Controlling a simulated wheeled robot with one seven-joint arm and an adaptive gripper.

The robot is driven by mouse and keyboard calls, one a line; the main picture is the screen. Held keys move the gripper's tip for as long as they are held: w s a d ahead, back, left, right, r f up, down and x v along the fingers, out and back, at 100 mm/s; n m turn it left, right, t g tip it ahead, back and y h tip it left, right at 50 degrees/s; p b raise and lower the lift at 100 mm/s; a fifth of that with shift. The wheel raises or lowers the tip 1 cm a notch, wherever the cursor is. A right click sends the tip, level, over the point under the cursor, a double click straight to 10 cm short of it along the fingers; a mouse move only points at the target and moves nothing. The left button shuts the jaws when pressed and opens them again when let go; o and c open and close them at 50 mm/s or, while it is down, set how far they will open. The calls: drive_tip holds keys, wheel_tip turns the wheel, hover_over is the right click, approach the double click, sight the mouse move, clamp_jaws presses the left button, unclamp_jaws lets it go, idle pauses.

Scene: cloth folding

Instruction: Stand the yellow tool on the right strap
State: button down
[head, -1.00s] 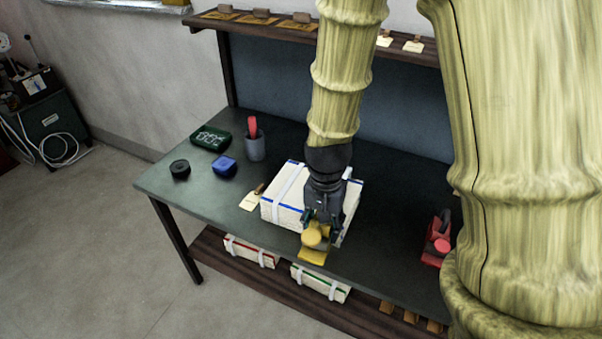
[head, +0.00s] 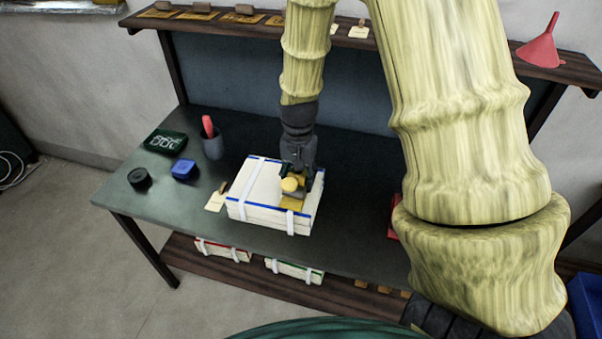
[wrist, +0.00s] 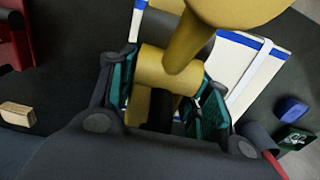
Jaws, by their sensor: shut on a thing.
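The yellow tool (head: 291,203), with a round knob and a flat base, is held by my gripper (head: 296,174) above the right part of the white bundle (head: 255,190). In the wrist view the teal finger pads of my gripper (wrist: 165,95) close on both sides of the tool's yellow body (wrist: 158,68). The right strap (head: 290,224) shows on the bundle's front face; the tool and gripper hide most of it on top. I cannot tell whether the base touches the strap. The left strap (head: 252,180) is in plain view.
A tag (head: 216,201) lies left of the bundle. A blue object (head: 184,169), black disc (head: 139,179), green box (head: 165,141) and cup (head: 213,147) stand farther left. A red tool (head: 393,220) is partly hidden at right. The tabletop's front left is clear.

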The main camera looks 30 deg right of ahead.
sight(301, 177)
drive_tip(key=w+d+p, duration=0.1)
drive_tip(key=w+d, duration=0.1)
drive_tip(key=shift+w+d+f, duration=0.15)
drive_tip(key=shift+w+d, duration=0.1)
drive_tip(key=shift+w, duration=0.05)
drive_tip(key=shift+f+p, duration=0.7)
drive_tip(key=shift+f, duration=1.05)
drive_tip(key=shift+f, duration=0.15)
drive_tip(key=c, duration=0.7)
unclamp_jaws()
drive_tip(key=shift+r+b, duration=1.75)
drive_tip(key=shift+r, duration=4.4)
